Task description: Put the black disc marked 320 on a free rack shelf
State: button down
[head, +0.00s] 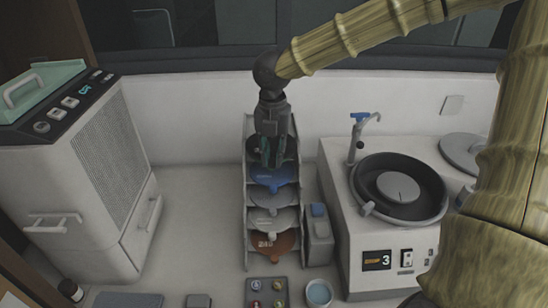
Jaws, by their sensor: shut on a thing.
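The tiered rack (246,215) stands in the middle of the head view, against the back wall. My gripper (271,160) is at its upper end, pointing down, and appears shut on a black disc (289,150). The disc lies at the level of the top shelf, and the gripper hides much of it. I cannot tell whether it rests on the shelf, and no 320 mark is legible. Below it the shelves hold a blue disc (264,176), a grey disc (272,197), a lighter grey disc (285,219) and a brown disc (285,243).
A polishing machine (340,205) with a round black bowl (420,205) and tap stands to the right. A grey box (319,245) sits between it and the rack. A press cabinet (75,165) stands at the left.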

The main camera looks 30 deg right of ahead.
jog(key=shift+w+d+f+b, duration=0.25)
jog(key=shift+w+f+b, duration=0.1)
jog(key=shift+w+f, duration=0.15)
jog(key=shift+w+d+r, duration=0.1)
jog(key=shift+w+d, duration=0.1)
jog(key=shift+w, duration=0.1)
jog(key=shift+w+d+b, duration=0.25)
jog(key=shift+w+d, duration=0.8)
jog(key=shift+w, duration=0.6)
jog(key=shift+w+d+b, duration=0.2)
jog(key=shift+w+d, duration=0.8)
jog(key=shift+w, duration=0.7)
jog(key=shift+w+d+b, duration=0.25)
jog(key=shift+w+d, duration=0.8)
jog(key=shift+w, duration=0.6)
jog(key=shift+w+d+f, duration=0.1)
jog(key=shift+w+f, duration=0.05)
jog(key=shift+f, duration=1)
jog(key=shift+p, duration=0.4)
jog(key=c, duration=1.2)
grip_release()
jog(key=shift+c, duration=0.2)
